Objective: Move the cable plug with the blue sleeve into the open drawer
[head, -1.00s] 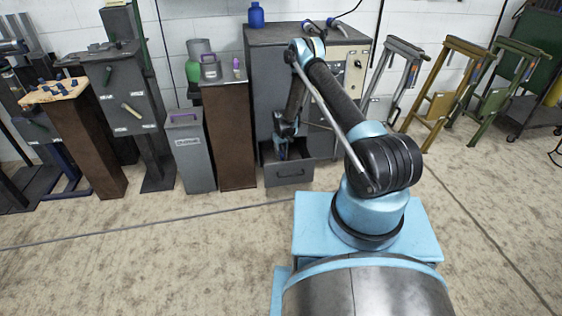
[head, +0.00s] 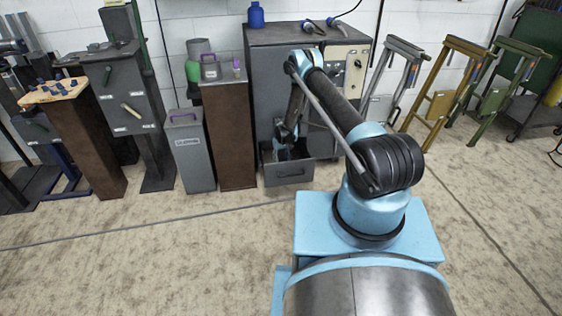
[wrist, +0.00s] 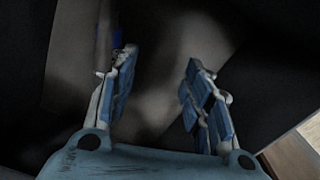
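The open drawer (head: 288,175) juts from the front of the grey cabinet near the floor. My gripper (head: 288,152) is down at the drawer opening, partly hidden by its front. In the wrist view my gripper (wrist: 160,90) is open, with a clear gap between its blue-padded fingers. Beyond the left fingertip lies a dim grey piece with a dark blue part (wrist: 117,38); it may be the plug with the blue sleeve, but it is too dark to be sure. Two plug-like pieces (head: 308,27) (head: 332,22) lie on the cabinet top; their sleeve colours are unclear.
The grey cabinet (head: 285,80) has a pale control panel (head: 350,75) on its right. A blue bottle (head: 256,16) stands on top. A brown pedestal (head: 231,135) and grey box (head: 190,155) stand close to the drawer's left. The floor in front is clear.

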